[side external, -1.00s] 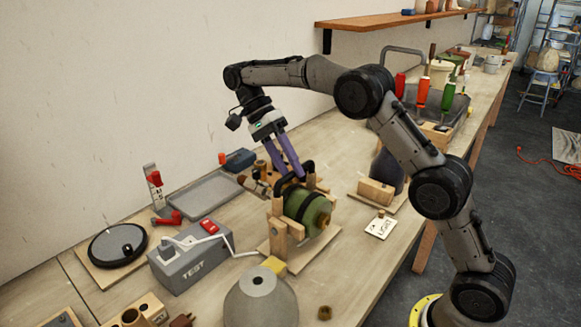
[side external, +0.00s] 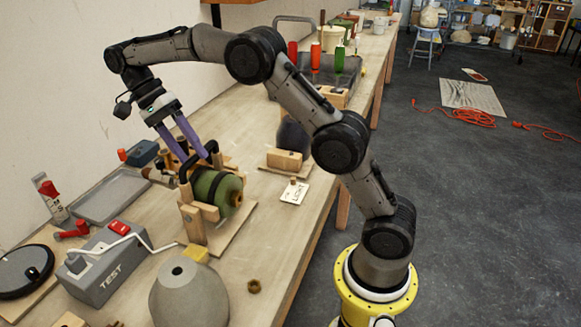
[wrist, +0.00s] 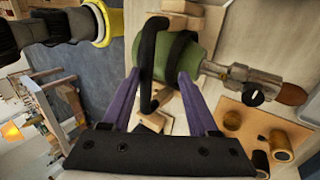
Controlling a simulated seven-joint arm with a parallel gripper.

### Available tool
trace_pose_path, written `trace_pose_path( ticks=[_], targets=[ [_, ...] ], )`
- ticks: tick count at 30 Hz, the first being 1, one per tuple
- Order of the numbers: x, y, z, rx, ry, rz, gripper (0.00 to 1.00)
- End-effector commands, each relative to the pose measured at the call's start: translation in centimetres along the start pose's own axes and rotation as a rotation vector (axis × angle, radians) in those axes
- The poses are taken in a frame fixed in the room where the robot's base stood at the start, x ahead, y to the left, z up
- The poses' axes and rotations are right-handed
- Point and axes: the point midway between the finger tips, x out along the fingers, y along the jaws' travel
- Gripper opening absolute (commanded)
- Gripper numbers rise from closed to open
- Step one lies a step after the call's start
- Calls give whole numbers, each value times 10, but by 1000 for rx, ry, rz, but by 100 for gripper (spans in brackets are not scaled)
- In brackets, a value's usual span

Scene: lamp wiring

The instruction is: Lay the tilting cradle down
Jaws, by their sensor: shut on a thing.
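The cradle's wooden stand (side external: 193,222) is on the workbench, with upright posts around a green rounded body (side external: 215,190). A black handle (side external: 184,166) arches over the green body; it also shows in the wrist view (wrist: 148,52). My gripper (side external: 202,155) reaches down from above with its two purple fingers at the handle. In the wrist view my gripper (wrist: 158,82) has a finger on each side of the black bar and is shut on it. The green body looks roughly level, but its exact tilt is hard to tell. The fingers partly hide the handle.
A grey TEST box (side external: 105,268) and grey tray (side external: 110,195) lie left of the stand. A grey cone-shaped shade (side external: 188,297) stands in front. A LIGHT card (side external: 294,193) and wooden block (side external: 285,160) lie to the right. A brass nut (side external: 254,286) is near the front edge.

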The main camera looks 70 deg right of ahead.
Motion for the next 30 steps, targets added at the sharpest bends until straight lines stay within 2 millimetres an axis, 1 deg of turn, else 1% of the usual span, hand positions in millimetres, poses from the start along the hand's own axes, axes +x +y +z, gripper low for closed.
trace_pose_path(
  ticks=[11, 13, 18, 21, 27, 30],
  targets=[
    [8, 23, 0, 0, 2, -204, 50],
    [12, 32, 0, 0, 2, -219, 50],
    [30, 56, 0, 0, 2, -212, 50],
    [42, 67, 0, 0, 2, -210, 50],
    [70, 84, 1, 0, 2, -207, 50],
    [76, 86, 0, 0, 3, -289, 50]
  ],
)
